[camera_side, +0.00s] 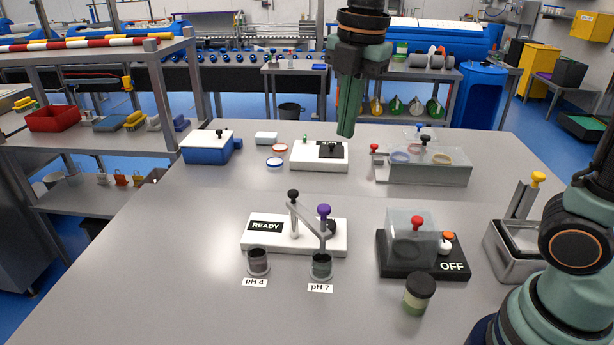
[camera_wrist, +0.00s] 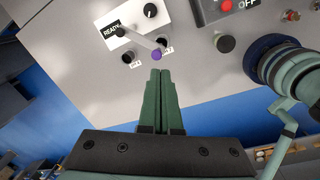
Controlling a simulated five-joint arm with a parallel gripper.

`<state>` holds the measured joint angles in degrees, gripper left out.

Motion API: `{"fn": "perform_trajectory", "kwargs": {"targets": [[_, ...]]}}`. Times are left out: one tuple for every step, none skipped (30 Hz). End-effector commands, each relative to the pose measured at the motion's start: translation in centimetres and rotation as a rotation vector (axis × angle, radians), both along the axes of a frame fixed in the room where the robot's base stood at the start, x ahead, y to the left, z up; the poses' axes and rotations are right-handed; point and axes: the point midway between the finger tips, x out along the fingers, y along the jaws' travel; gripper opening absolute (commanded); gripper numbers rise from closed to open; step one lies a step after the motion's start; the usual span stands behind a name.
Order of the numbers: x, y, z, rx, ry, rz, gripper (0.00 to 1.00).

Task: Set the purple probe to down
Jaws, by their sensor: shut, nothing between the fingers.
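The purple probe (camera_side: 324,211) has a purple knob on a grey stem at the end of a swing arm. The arm comes from a post with a black knob (camera_side: 293,195) on the white READY meter (camera_side: 270,243). The probe stands over the pH 7 cup (camera_side: 321,268); I cannot tell whether its tip is in the liquid. The pH 4 cup (camera_side: 258,263) is to its left. My gripper (camera_side: 346,135) is shut and empty, high above the table and behind the meter. In the wrist view its fingertips (camera_wrist: 161,72) appear just below the purple knob (camera_wrist: 156,55).
A clear-covered black unit marked OFF (camera_side: 452,267) stands right of the meter, with a dark-lidded jar (camera_side: 418,292) in front. The left front table is clear.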

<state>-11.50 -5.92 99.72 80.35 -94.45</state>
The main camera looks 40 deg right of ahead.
Motion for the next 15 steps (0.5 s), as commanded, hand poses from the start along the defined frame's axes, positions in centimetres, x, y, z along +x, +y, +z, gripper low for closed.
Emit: {"fn": "perform_trajectory", "kwargs": {"targets": [[0.5,0.7,0.1,-0.013,0.023,0.112,0.0],[0.8,1.0,0.1,-0.02,0.035,0.175,0.0],[1.0,1.3,0.2,-0.028,0.049,0.25,0.0],[1.2,1.6,0.3,-0.032,0.058,0.301,0.0],[1.3,1.8,0.3,-0.036,0.066,0.346,0.0],[1.4,2.0,0.4,-0.038,0.075,0.396,0.0],[1.5,2.1,0.4,-0.041,0.08,0.427,0.0],[1.6,2.2,0.4,-0.042,0.086,0.452,0.0],[1.7,2.3,0.4,-0.044,0.09,0.478,0.0],[1.7,2.4,0.4,-0.044,0.092,0.492,0.0],[1.7,2.4,0.4,-0.044,0.093,0.501,0.0],[1.7,2.5,0.2,-0.046,0.095,0.508,0.0],[1.7,2.5,0.0,-0.045,0.096,0.511,0.0],[1.7,2.5,-0.3,-0.046,0.097,0.512,0.0],[1.7,2.5,-0.7,-0.045,0.097,0.511,0.0]]}}
